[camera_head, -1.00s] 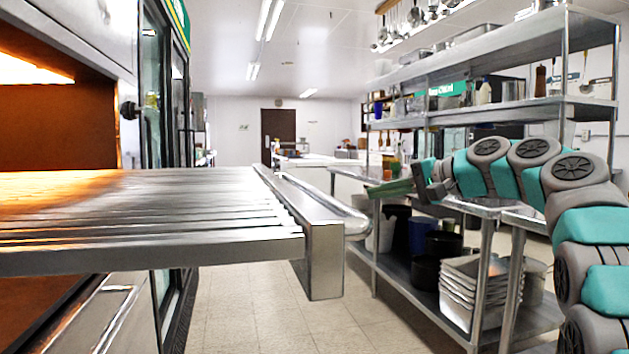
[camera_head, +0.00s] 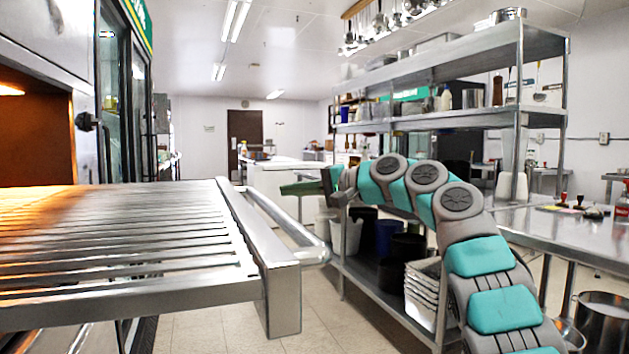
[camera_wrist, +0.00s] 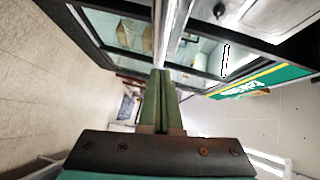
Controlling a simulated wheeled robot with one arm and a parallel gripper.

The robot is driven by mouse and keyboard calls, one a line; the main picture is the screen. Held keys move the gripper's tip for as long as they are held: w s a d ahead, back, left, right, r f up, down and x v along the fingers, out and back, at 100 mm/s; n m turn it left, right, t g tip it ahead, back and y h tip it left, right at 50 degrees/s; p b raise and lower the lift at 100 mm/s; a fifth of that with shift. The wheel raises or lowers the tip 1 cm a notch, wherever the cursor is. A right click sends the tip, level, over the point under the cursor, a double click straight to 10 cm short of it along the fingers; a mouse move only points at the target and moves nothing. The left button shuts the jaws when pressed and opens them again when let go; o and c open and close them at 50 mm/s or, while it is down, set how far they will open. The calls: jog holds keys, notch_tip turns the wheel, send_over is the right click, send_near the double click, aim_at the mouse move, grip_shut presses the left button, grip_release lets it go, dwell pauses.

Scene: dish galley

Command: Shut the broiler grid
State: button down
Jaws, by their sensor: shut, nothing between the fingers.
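The broiler grid (camera_head: 130,240) is a slatted metal rack pulled out of the broiler opening (camera_head: 35,145) at the left. Its front plate (camera_head: 240,240) carries a round metal handle bar (camera_head: 285,222) along its outer side. My gripper (camera_head: 292,188) has green fingers and is shut and empty. In the wrist view the shut fingers (camera_wrist: 158,98) point toward glass-doored coolers.
Steel shelving with a lower worktable (camera_head: 430,120) stands at the right behind my arm, with bins under it. Glass-door coolers (camera_head: 125,95) stand past the broiler. Tiled floor (camera_head: 200,330) lies open between broiler and shelving.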

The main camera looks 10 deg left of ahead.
jog(key=shift+s+a+f, duration=0.15)
jog(key=shift+s+a, duration=0.35)
jog(key=shift+a, duration=0.2)
jog(key=shift+s+a+f, duration=0.15)
jog(key=shift+s+a, duration=0.35)
jog(key=shift+a, duration=0.2)
jog(key=shift+b, duration=0.3)
jog(key=s+a+b, duration=0.1)
jog(key=s+a, duration=0.1)
jog(key=a, duration=0.2)
jog(key=s+a+b, duration=0.1)
jog(key=s+a, duration=0.2)
jog(key=a, duration=0.2)
jog(key=s+a+b, duration=0.1)
jog(key=s+a, duration=0.2)
jog(key=a, duration=0.1)
jog(key=shift+s+a, duration=0.15)
jog(key=shift+s, duration=0.05)
jog(key=s+a+p, duration=0.1)
jog(key=s+a, duration=0.2)
jog(key=a, duration=0.2)
jog(key=s+a+p, duration=0.1)
jog(key=s+a, duration=0.2)
jog(key=a, duration=0.3)
jog(key=s+a+p, duration=0.2)
jog(key=s+a, duration=0.2)
jog(key=a, duration=0.1)
jog(key=shift+a, duration=0.2)
